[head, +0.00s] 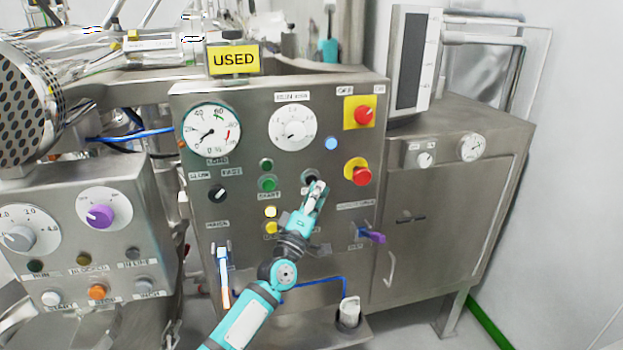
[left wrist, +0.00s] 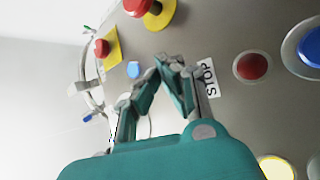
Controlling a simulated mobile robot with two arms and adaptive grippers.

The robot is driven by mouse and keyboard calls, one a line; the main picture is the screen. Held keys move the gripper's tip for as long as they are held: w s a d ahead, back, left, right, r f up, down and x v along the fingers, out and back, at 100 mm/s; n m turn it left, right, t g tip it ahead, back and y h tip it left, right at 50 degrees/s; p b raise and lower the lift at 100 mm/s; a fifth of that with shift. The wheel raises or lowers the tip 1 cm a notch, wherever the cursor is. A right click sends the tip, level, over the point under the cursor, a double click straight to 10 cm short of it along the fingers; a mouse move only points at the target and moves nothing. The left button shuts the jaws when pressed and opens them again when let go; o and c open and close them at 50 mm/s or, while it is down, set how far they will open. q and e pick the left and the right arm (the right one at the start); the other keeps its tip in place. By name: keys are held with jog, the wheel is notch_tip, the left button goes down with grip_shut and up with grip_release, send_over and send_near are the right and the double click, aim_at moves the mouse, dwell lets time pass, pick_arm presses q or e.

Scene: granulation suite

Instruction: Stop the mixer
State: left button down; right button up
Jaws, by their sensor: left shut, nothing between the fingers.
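The mixer's steel control panel (head: 230,255) stands in the middle of the head view. My left gripper (head: 317,188) is shut and empty, its fingertips in front of a dark round button (head: 308,180) right of the green START button (head: 267,183). In the left wrist view the shut fingertips (left wrist: 166,64) are beside the STOP label (left wrist: 208,78), and they hide the spot next to it. I cannot tell whether they touch the panel. A red button (left wrist: 252,66) is farther right in the wrist view. My right gripper is not in view.
A red emergency button on yellow (head: 360,172) and a red rotary switch (head: 361,112) are right of the fingers. Yellow buttons (head: 271,212) are at lower left. A purple-handled lever (head: 371,236) sticks out at lower right. A second control box (head: 75,255) stands left.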

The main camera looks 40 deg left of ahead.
pick_arm(q)
jog(key=s+d+p, duration=0.2)
jog(key=s+d, duration=0.1)
jog(key=d, duration=0.1)
jog(key=shift+s+p, duration=0.15)
jog(key=shift+p, duration=0.15)
jog(key=shift+f, duration=0.1)
dwell(1.0)
